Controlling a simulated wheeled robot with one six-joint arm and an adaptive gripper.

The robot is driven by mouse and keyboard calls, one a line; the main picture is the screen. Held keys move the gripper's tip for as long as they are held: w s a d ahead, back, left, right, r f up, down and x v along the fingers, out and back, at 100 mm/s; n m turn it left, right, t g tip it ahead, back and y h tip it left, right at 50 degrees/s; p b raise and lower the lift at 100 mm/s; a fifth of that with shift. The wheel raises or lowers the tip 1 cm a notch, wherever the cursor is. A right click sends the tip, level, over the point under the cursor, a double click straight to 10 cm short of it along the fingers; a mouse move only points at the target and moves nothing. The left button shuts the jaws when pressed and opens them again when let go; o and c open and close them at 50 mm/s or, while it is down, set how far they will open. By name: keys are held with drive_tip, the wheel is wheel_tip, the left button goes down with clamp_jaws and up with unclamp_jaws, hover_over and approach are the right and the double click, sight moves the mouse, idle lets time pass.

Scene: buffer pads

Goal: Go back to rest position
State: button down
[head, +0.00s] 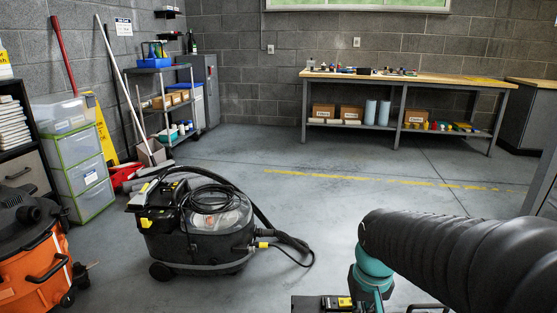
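My arm comes in from the right edge, with a thick black ribbed link and a teal joint at the bottom right of the head view. The arm runs out of the picture at the bottom, and my gripper is not in view. No buffer pad can be made out in this view.
A black carpet-cleaning machine (200,238) with a hose stands on the floor left of my arm. An orange vacuum (30,275) and clear drawers (88,183) are at the left. A shelf cart (160,72) and a workbench (440,79) stand farther back. The middle floor is clear.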

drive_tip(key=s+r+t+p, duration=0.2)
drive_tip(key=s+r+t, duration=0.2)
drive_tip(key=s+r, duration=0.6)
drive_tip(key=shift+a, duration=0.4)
